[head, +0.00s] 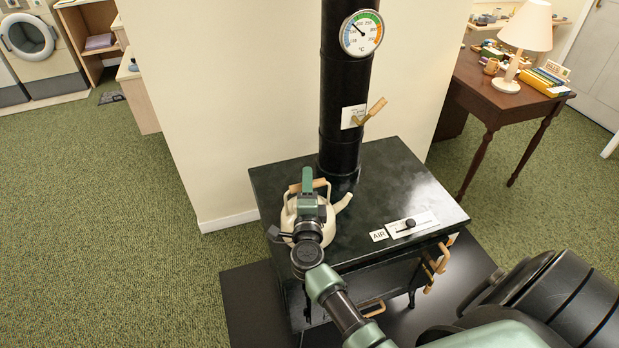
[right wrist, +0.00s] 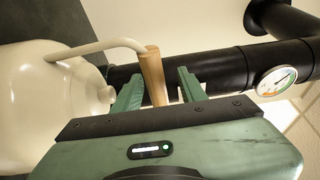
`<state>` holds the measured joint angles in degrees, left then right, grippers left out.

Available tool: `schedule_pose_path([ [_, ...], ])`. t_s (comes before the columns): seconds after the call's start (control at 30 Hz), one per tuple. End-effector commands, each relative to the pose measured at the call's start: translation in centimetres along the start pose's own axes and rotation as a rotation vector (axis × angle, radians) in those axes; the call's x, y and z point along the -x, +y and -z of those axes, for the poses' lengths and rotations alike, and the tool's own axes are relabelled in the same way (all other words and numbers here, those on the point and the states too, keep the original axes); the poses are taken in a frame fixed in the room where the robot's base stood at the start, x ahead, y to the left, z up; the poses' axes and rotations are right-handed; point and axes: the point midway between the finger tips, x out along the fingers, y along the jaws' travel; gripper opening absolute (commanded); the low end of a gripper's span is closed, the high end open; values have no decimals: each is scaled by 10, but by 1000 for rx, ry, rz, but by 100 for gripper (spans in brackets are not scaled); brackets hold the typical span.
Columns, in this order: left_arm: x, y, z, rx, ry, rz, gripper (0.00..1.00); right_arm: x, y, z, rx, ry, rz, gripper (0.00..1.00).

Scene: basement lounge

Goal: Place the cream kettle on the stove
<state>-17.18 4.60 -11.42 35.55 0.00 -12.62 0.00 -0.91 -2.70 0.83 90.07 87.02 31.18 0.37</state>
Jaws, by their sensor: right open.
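The cream kettle (head: 289,214) stands upright on the black stove (head: 385,185), near the left front of its top, with its spout pointing right. My right gripper (head: 307,180) is over the kettle and hides part of its body and handle. In the right wrist view the open fingers of this gripper (right wrist: 160,88) are on either side of the kettle's wooden handle grip (right wrist: 152,72). A gap shows beside the grip, so the jaws are not closed on it. The kettle body also shows in the right wrist view (right wrist: 45,110). My left gripper is not in view.
The black stovepipe (head: 346,100) with a dial thermometer (head: 361,33) and a wood-handled damper (head: 370,112) rises behind the kettle. An air slider (head: 411,224) is at the stove's front right. The right part of the stove top is clear. A desk with a lamp (head: 526,30) stands back right.

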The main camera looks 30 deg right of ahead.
Motion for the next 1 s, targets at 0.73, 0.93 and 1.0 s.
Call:
schedule_pose_path([
  [0.73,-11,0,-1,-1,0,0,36,96,0,0,0,1,0,42],
  [0.93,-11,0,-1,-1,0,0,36,96,-2,-2,6,-10,6,42],
  [1.0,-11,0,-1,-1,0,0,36,97,-10,-9,32,-54,30,42],
])
